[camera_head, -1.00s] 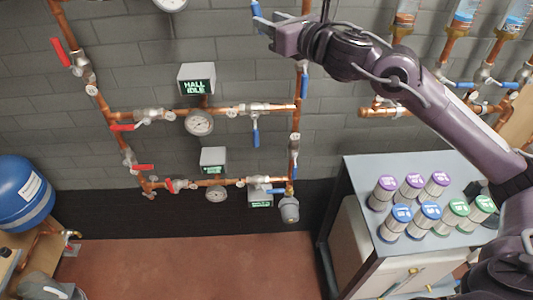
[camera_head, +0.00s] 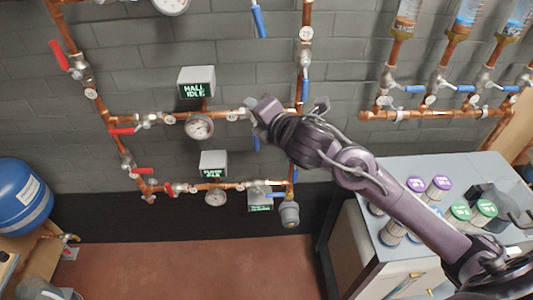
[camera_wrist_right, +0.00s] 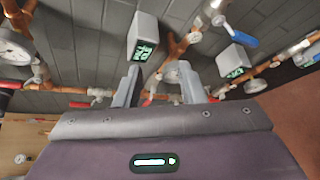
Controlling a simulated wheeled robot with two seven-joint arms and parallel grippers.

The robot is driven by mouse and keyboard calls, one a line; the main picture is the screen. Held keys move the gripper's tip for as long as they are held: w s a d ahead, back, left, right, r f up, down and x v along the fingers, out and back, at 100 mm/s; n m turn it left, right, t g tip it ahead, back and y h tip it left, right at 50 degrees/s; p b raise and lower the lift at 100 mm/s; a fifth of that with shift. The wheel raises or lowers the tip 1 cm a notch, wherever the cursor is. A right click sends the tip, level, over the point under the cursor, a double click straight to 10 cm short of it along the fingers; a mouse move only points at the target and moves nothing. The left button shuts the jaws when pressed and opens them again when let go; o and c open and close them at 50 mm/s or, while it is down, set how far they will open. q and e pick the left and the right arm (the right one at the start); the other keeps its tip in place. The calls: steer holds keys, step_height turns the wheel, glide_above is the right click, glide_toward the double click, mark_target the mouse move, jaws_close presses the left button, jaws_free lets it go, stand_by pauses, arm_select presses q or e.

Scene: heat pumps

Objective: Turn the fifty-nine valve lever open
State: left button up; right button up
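The number tags in the head view are too small to tell which valve is fifty-nine. A tag that looks like 29 (camera_head: 306,33) sits on the right vertical pipe. My right gripper (camera_head: 258,112) is at the right end of the upper horizontal pipe, over a valve with a blue lever (camera_head: 256,142) hanging down, partly hidden behind it. Contact there cannot be told. In the right wrist view the two fingers of the right gripper (camera_wrist_right: 158,68) stand apart with nothing clearly held; a gauge and pipes lie beyond. My left gripper is out of view.
Red levers (camera_head: 122,131) line the left pipes. A blue lever (camera_head: 260,20) hangs at the top; another (camera_head: 305,90) lies along the right pipe. A grey "HALL IDLE" display (camera_head: 197,82) and gauge (camera_head: 199,125) are left of the gripper. A cabinet (camera_head: 350,240) stands lower right.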

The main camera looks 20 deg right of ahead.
mark_target(257, 12)
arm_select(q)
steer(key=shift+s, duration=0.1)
arm_select(e)
steer(key=s+f+m+g+h, duration=0.1)
steer(key=s+f+m+g, duration=0.1)
steer(key=s+f+m, duration=0.3)
step_height(257, 12, down, 4)
steer(key=m, duration=0.2)
steer(key=shift+r+m+g+h, duration=0.25)
steer(key=shift+m+g+h, duration=0.05)
steer(key=shift+g, duration=0.1)
steer(key=shift+s+d, duration=0.1)
